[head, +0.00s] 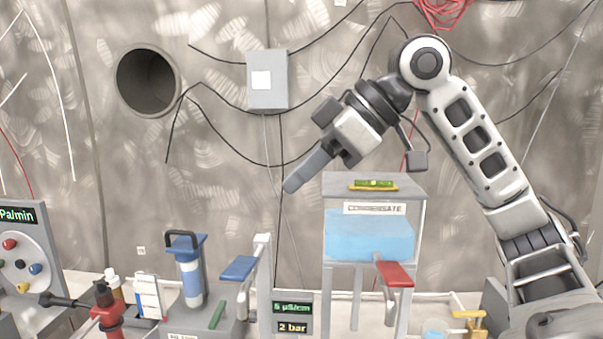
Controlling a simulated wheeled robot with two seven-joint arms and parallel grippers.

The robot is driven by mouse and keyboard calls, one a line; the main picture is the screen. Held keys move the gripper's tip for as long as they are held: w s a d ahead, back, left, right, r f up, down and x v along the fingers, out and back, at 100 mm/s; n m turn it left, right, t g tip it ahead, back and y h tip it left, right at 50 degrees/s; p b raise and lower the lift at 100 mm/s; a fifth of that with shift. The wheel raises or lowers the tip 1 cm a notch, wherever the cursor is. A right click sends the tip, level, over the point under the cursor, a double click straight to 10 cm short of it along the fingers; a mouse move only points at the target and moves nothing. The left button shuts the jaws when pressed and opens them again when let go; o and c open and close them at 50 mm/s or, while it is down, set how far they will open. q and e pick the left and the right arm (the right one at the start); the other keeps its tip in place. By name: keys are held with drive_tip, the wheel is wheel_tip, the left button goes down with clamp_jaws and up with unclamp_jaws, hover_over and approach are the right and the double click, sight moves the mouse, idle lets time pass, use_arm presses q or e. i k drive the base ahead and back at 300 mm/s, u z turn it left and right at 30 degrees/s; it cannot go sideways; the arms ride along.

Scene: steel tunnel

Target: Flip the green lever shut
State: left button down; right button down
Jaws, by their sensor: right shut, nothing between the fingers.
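The green lever (217,314) is a short bar at the bottom of the head view, on the grey base (245,325) beside the blue and white filter cylinder. It slants up to the right; I cannot tell from its slant alone whether it is open or shut. My right gripper (291,186) is shut and empty, pointing down and left in the air, well above and to the right of the green lever. It touches nothing that I can see. My left gripper is not in view.
A blue lever (239,268) stands just right of the green one, near a grey post. The condensate tank (368,235) with a red lever (394,273) stands below my right arm. A display box (292,313) and a red bottle (106,312) are nearby.

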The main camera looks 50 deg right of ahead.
sight(220, 312)
drive_tip(key=k, duration=1)
